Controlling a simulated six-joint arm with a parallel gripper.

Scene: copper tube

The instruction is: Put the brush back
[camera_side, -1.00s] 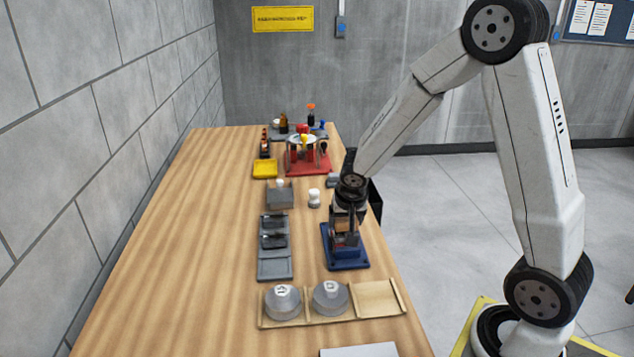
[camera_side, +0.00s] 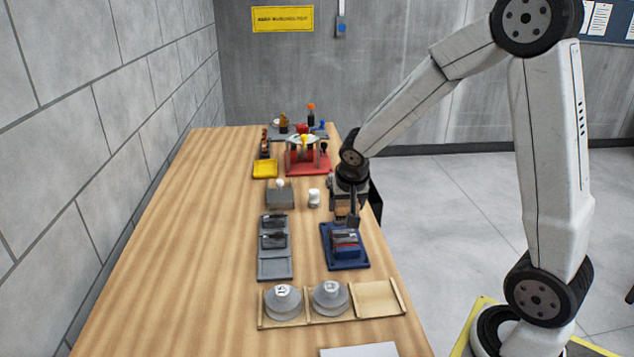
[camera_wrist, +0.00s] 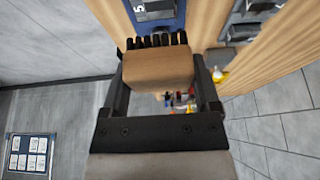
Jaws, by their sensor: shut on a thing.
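My gripper (camera_side: 346,212) is shut on the brush and holds it in the air, just behind and above the blue tray. In the wrist view the brush (camera_wrist: 158,68) is a wooden block with a row of black bristles, gripped between my two fingers (camera_wrist: 162,85). In the side view the brush is small and partly hidden by the gripper.
A wooden rack (camera_side: 378,300) with two round grey weights and an empty right bay stands in front. A white knob-like piece (camera_side: 314,197), a grey block (camera_side: 279,196), a yellow tray (camera_side: 265,169) and a red stand (camera_side: 308,165) are farther back. The table's left side is clear.

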